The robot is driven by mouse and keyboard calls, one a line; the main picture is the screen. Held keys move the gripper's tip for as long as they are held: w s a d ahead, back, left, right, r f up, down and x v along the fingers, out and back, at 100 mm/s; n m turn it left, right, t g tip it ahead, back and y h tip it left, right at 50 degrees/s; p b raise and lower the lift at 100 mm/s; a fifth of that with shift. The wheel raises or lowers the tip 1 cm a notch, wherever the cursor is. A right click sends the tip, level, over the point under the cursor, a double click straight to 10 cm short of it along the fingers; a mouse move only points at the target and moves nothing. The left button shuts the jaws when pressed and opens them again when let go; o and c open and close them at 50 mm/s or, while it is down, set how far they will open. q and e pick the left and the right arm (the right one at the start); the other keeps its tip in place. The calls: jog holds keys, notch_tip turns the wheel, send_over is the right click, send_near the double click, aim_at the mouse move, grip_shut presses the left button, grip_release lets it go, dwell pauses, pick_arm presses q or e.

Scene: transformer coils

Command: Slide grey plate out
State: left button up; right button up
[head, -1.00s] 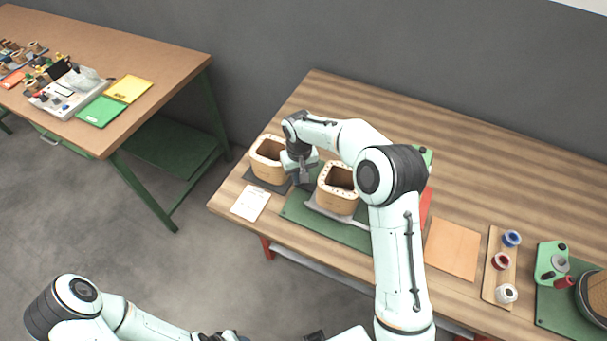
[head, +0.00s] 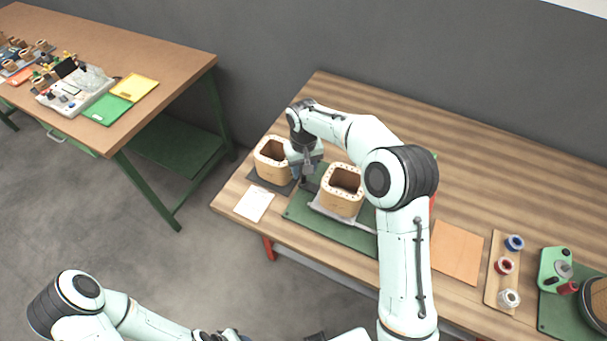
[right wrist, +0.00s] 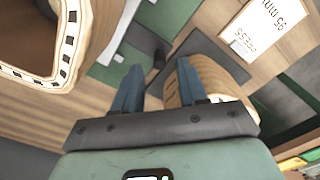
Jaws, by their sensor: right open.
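A light grey plate (head: 318,208) lies under the right-hand wooden coil frame (head: 341,192) on a green board (head: 345,235). The plate's pale edge also shows in the right wrist view (right wrist: 122,28). A second coil frame (head: 270,160) stands to the left on a dark grey mat (head: 262,183). My right gripper (head: 303,178) is between the two coil frames, pointing down, open and empty. My left gripper (head: 222,336) is at the bottom edge, mostly cut off.
A white paper label (head: 254,204) lies near the table's front left. An orange sheet (head: 457,250), a wooden strip with spools (head: 496,290) and a green device (head: 555,268) lie to the right. Another bench (head: 165,70) stands at the far left. My right arm hides part of the board.

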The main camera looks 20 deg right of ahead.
notch_tip(320, 180, up, 10)
jog(key=shift+f+p, duration=0.25)
jog(key=shift+p, duration=0.2)
